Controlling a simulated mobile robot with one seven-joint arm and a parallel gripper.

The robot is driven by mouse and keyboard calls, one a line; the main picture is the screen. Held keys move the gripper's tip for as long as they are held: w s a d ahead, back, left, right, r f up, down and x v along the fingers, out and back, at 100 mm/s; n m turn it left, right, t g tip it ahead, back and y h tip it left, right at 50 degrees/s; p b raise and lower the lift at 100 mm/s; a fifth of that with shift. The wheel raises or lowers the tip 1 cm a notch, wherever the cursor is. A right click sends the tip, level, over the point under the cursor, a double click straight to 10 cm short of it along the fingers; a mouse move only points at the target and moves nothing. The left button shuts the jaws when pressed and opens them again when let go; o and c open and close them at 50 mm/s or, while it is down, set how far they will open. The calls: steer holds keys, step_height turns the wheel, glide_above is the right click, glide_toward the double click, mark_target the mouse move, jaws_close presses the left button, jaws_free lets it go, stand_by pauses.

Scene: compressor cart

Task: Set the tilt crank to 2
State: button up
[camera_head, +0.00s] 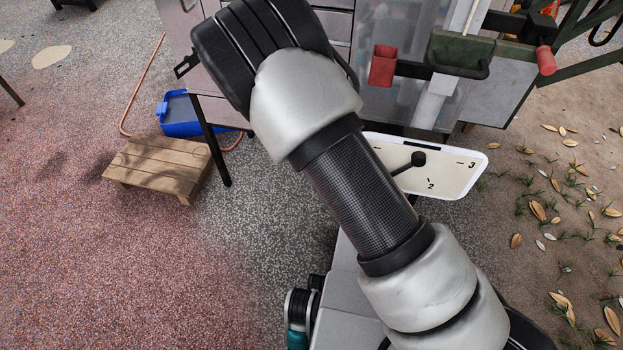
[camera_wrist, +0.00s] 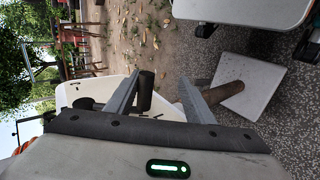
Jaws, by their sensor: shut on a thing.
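The white dial plate (camera_head: 455,183) shows right of my forearm in the head view, with marks 2 and 3 readable; my arm hides its left part. A black knob on a thin dark rod (camera_head: 418,158) stands over the plate, up and left of the 2 mark. The rod runs down-left behind my arm. In the wrist view, my gripper (camera_wrist: 158,77) has a dark cylindrical crank handle (camera_wrist: 146,88) between its two fingers, shut on it. The white plate (camera_wrist: 88,90) lies beside the fingers there. The head view hides my gripper.
The cart has a red cup (camera_head: 383,65) and a green block with a dark handle (camera_head: 460,52) above the dial. A wooden step (camera_head: 160,163) and a blue bin (camera_head: 183,116) stand at left. Leafy ground lies right; the paved floor at lower left is clear.

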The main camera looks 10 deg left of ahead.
steer(key=shift+o, duration=0.3)
steer(key=shift+a+f, duration=0.25)
steer(key=shift+a, duration=0.85)
steer(key=o, duration=1.1)
steer(key=a, duration=0.4)
steer(key=shift+a, duration=0.15)
steer(key=a, duration=0.2)
steer(key=a+b, duration=0.1)
steer(key=a, duration=0.1)
steer(key=shift+s+a+r, duration=0.1)
steer(key=shift+a+r, duration=0.05)
steer(key=shift+r, duration=0.05)
steer(key=shift+a+f, duration=0.15)
steer(key=shift+a, duration=0.4)
steer(key=c, duration=1.2)
steer(key=shift+o, duration=0.2)
steer(key=a, duration=0.3)
steer(key=a+b, duration=0.1)
steer(key=a, duration=0.1)
steer(key=shift+r, duration=0.4)
steer(key=p+v, duration=0.3)
steer(key=v, duration=1.4)
steer(key=shift+r, duration=0.15)
